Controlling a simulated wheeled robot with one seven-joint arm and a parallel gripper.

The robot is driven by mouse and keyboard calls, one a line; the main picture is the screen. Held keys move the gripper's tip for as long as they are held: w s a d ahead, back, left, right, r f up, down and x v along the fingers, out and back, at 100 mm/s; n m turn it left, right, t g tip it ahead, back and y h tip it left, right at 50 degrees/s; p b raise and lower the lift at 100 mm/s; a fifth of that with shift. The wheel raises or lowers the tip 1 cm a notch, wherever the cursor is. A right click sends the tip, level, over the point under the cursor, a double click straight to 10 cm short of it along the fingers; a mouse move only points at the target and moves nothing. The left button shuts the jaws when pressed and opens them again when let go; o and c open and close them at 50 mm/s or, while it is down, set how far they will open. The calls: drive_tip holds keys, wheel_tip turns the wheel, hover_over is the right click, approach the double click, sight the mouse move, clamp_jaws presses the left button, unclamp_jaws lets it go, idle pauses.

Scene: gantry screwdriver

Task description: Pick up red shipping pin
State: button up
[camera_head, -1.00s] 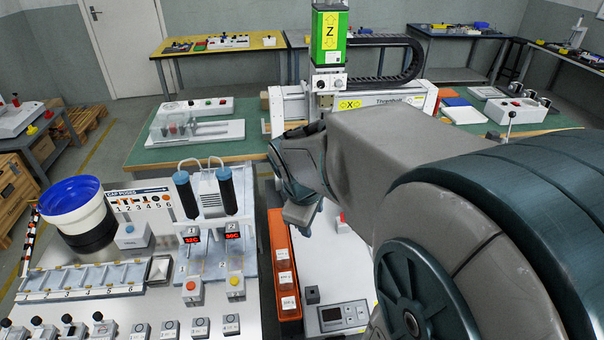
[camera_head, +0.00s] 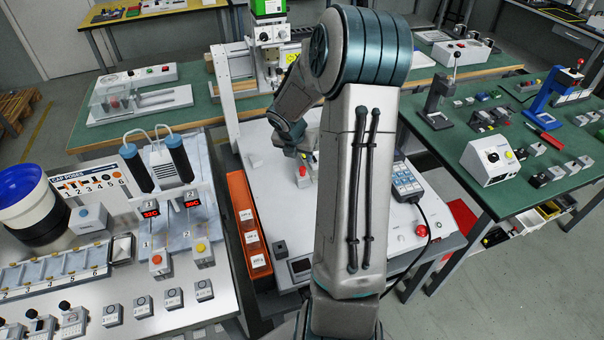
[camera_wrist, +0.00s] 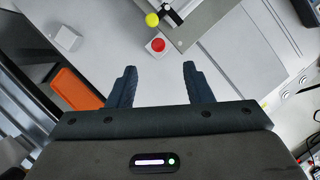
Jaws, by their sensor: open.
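In the wrist view a round red piece (camera_wrist: 157,45) sits in a small white square base on the light worktop, just beyond the fingertips; I cannot tell for certain that it is the red shipping pin. A red piece (camera_head: 303,170) also shows in the head view on the white gantry worktop (camera_head: 265,180), close to the gripper. My gripper (camera_wrist: 159,67) is open and empty, with its two dark fingers spread either side of the line toward the red piece. In the head view my arm partly hides the gripper (camera_head: 300,154).
A yellow ball (camera_wrist: 152,19) stands just beyond the red piece, near a grey plate (camera_wrist: 205,25). A white block (camera_wrist: 68,39) and an orange bin (camera_wrist: 77,88) lie to the left. A keypad pendant (camera_head: 406,182) and red stop button (camera_head: 421,231) are right of my arm.

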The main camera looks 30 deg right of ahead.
sight(302, 168)
drive_tip(key=b+x, duration=0.1)
drive_tip(key=x, duration=0.8)
drive_tip(key=shift+w+f, duration=0.2)
drive_tip(key=shift+f, duration=0.1)
clamp_jaws()
